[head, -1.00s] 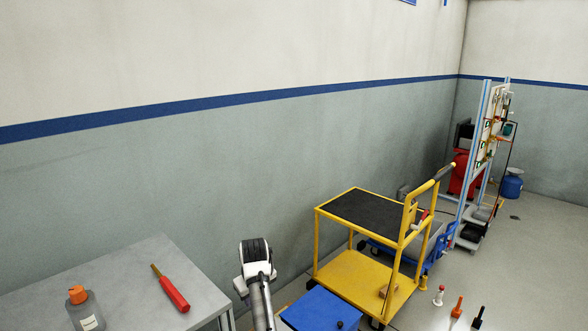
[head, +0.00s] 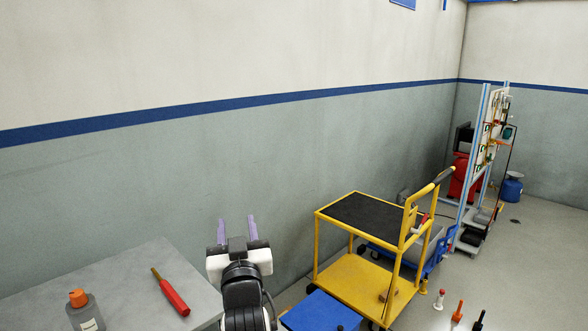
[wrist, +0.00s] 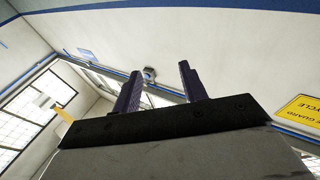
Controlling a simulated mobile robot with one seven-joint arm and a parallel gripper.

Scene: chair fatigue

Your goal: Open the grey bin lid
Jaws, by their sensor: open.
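I cannot make out a grey bin lid in either view. My gripper (head: 238,226) is raised near the bottom middle of the head view, between the grey table and the yellow trolley. Its two purple fingers point up, stand apart and have nothing between them. In the wrist view, my gripper (wrist: 160,70) is also open and empty, with wall, windows and ceiling parts beyond it.
A grey table (head: 135,285) at lower left holds an orange-capped bottle (head: 84,312) and a red-handled tool (head: 172,295). A blue box (head: 318,314) stands near the yellow trolley (head: 352,270). A yellow sign (wrist: 300,117) hangs at right in the wrist view.

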